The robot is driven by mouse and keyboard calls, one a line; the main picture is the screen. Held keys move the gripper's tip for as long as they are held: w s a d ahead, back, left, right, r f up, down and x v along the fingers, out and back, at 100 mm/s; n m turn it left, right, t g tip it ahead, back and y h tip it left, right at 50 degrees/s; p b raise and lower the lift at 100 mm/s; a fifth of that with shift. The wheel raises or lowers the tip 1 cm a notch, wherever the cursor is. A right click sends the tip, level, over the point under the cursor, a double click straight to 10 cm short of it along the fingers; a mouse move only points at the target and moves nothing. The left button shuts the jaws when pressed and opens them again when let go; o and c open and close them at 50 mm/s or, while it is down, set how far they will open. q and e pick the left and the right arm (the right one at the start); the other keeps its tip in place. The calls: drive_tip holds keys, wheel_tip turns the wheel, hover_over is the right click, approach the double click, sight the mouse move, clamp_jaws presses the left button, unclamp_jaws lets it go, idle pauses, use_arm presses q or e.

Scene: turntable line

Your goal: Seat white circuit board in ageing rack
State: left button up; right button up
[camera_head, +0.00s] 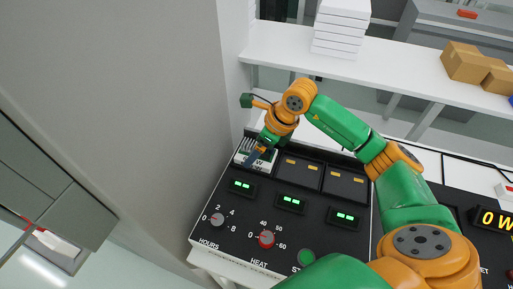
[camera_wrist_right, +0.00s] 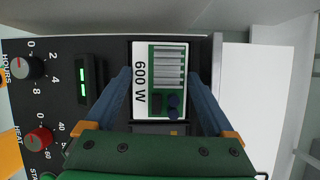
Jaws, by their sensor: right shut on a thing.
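The white circuit board (camera_wrist_right: 141,102), with a green area, pale fins and a "600 W" mark, lies between the blue fingers of my right gripper (camera_wrist_right: 160,76). The gripper is shut on it. In the head view the board (camera_head: 242,157) shows at the leftmost bay of the black ageing rack (camera_head: 250,218), partly covered by my right gripper (camera_head: 260,153). The board looks lined up with the bay; I cannot tell how deep it sits. My left gripper is not in view.
Two more bays with dark, yellow-marked covers (camera_head: 345,183) lie to the right. Green-lit displays (camera_head: 290,201) and knobs (camera_head: 267,239) sit in front. A pale wall (camera_head: 150,90) stands close on the left. White boxes (camera_head: 341,27) and cardboard boxes (camera_head: 466,63) stand on the shelf behind.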

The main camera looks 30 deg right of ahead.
drive_tip(key=shift+f, duration=0.1)
idle(0.5)
drive_tip(key=o, duration=1.3)
